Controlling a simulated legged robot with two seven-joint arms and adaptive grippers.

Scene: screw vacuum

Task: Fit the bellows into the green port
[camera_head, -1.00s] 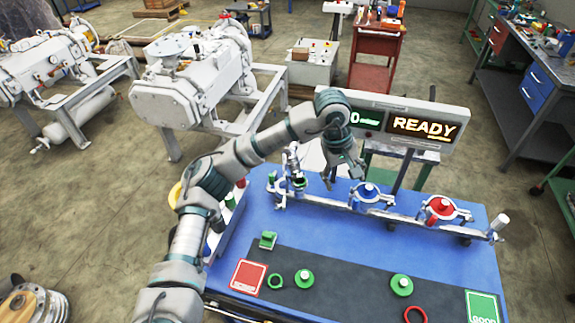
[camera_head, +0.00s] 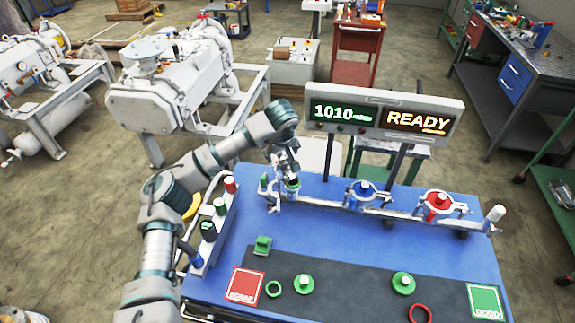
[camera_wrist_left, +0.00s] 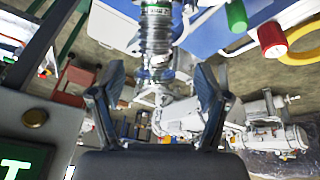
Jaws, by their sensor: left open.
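The green port (camera_head: 292,187) is at the left end of the metal rail on the blue table, partly hidden by my left gripper. My left gripper (camera_head: 288,166) is above and close to it, pointing down. In the left wrist view, the left gripper (camera_wrist_left: 158,92) is open, with a finger on each side. A ribbed metal piece with a green band, apparently the bellows (camera_wrist_left: 157,38), stands in line with the gap between the fingers. I cannot tell whether it is fully seated in the port. My right gripper is not in view.
A blue port (camera_head: 362,193) and a red port (camera_head: 438,201) stand farther right on the rail. A white rack (camera_head: 218,232) with coloured cylinders is on the left. Green parts and a red ring (camera_head: 420,313) lie on the dark mat. The display (camera_head: 388,115) reads 1010 and READY.

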